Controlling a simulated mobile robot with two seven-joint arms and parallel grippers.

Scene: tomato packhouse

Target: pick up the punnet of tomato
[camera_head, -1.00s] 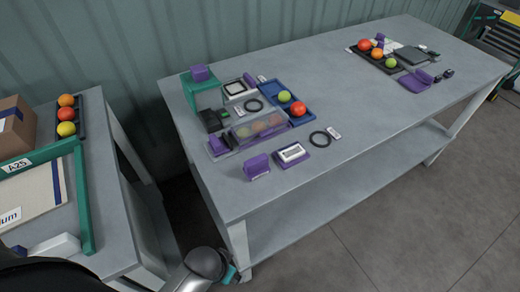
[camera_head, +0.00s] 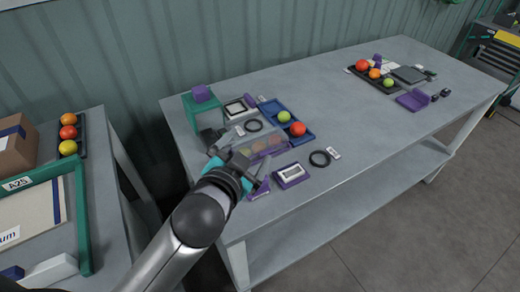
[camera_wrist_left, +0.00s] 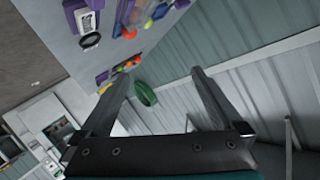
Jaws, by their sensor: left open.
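The clear punnet of tomato (camera_head: 272,140) lies on the long grey table, with reddish and yellowish tomatoes showing dimly through it. Its left part is hidden behind my left gripper (camera_head: 247,153). My left gripper is open with nothing between its fingers, at the punnet's near left side in the head view; I cannot tell whether it touches. In the left wrist view, the open fingers (camera_wrist_left: 161,75) point past the table, and several coloured items are at the top. My right gripper is not in view.
A blue tray (camera_head: 304,134) with green and red tomatoes is behind the punnet. A green stand (camera_head: 203,107) is at back left. The table's middle right is clear.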

